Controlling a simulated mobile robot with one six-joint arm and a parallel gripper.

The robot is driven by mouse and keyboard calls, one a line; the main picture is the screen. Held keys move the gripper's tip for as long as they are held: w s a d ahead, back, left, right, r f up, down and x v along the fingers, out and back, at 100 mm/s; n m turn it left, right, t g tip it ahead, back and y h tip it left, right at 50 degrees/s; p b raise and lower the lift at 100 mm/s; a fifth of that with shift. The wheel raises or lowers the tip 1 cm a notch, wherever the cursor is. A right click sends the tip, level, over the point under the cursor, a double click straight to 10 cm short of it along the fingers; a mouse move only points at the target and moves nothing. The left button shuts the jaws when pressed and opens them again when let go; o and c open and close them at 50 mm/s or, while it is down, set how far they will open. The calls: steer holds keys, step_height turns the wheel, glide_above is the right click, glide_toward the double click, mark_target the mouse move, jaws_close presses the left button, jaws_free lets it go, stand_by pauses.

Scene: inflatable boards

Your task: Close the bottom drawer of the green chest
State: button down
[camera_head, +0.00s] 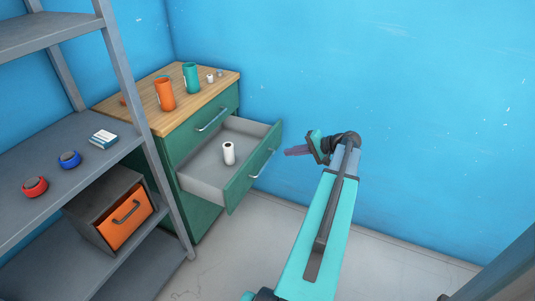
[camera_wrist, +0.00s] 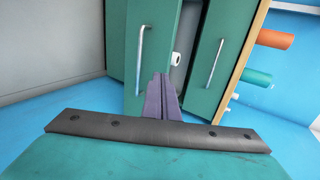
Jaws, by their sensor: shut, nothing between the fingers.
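The green chest (camera_head: 222,103) has a wooden top and stands against the blue wall. Its upper drawer (camera_head: 203,134) is shut. The drawer below it (camera_head: 249,181) is pulled well out, its front facing right with a silver handle (camera_head: 263,164). A white roll (camera_head: 228,153) stands inside it. My gripper (camera_head: 287,151) is shut and empty, just right of the open drawer's front. In the wrist view my purple fingers (camera_wrist: 162,80) point toward that drawer front (camera_wrist: 150,25), right of its handle (camera_wrist: 141,60); whether they touch it is unclear.
A grey shelf rack (camera_head: 123,75) stands close on the left, holding an orange-fronted box (camera_head: 126,214), red and blue round items and a small book. Orange (camera_head: 165,93) and teal (camera_head: 191,77) cups stand on the chest top. The floor right of the drawer looks clear.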

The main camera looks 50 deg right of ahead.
steer(key=shift+f, duration=0.1)
glide_toward(256, 154)
step_height(256, 154, down, 3)
steer(key=w, duration=0.1)
steer(key=shift+w+a+p, duration=0.2)
steer(key=shift+w+p, duration=0.05)
steer(key=shift+w, duration=0.35)
steer(key=shift+w+a+p, duration=0.2)
steer(key=shift+w+a, duration=0.05)
steer(key=shift+w, duration=0.4)
steer(key=shift+w+a, duration=0.2)
steer(key=shift+w, duration=0.5)
